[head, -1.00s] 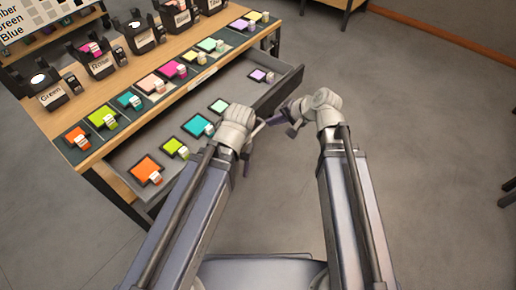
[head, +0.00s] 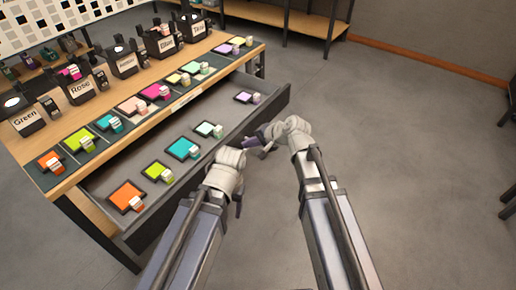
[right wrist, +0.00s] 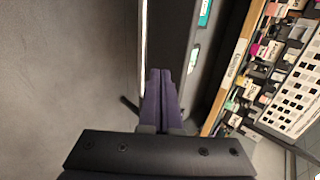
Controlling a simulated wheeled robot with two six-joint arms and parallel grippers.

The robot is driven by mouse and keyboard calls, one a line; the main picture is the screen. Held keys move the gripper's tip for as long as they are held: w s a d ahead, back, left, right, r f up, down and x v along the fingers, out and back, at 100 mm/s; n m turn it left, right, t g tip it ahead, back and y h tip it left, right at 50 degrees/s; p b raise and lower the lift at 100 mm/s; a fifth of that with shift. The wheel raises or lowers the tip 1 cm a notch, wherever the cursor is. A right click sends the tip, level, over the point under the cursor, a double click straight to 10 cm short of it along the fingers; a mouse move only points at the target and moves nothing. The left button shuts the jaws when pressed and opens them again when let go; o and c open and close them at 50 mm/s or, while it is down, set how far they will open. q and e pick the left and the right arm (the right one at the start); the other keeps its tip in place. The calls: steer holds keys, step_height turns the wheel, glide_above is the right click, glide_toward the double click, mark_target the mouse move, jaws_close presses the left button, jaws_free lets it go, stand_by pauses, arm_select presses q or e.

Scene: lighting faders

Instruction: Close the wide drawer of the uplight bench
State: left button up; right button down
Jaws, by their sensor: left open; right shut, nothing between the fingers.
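The wide drawer (head: 262,115) of the uplight bench (head: 216,82) stands pulled out, with its dark front panel facing my arms. Several coloured squares with small tagged blocks lie inside it. My right gripper (head: 258,141) is shut and empty close to the outer side of the drawer front, right of its middle. In the right wrist view its purple fingers (right wrist: 162,92) point along the dark front panel (right wrist: 172,35); I cannot tell if they touch it. My left gripper (head: 238,200) is open, lower and nearer, outside the drawer front; its fingers are largely hidden behind its wrist.
On the bench top stand black lamps with name labels, such as Green (head: 27,122) and Rose (head: 82,88), behind a row of coloured squares. A perforated white board (head: 70,22) is behind. A shelf (head: 285,18) stands at the back.

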mark_target(233, 140)
steer(key=shift+w+a+p, duration=0.3)
steer(key=shift+w+a, duration=0.55)
steer(key=shift+a, duration=0.2)
arm_select(q)
steer(key=shift+r, duration=0.1)
arm_select(e)
steer(key=shift+w+a, duration=0.35)
steer(key=shift+a, duration=0.15)
steer(key=shift+a, duration=0.1)
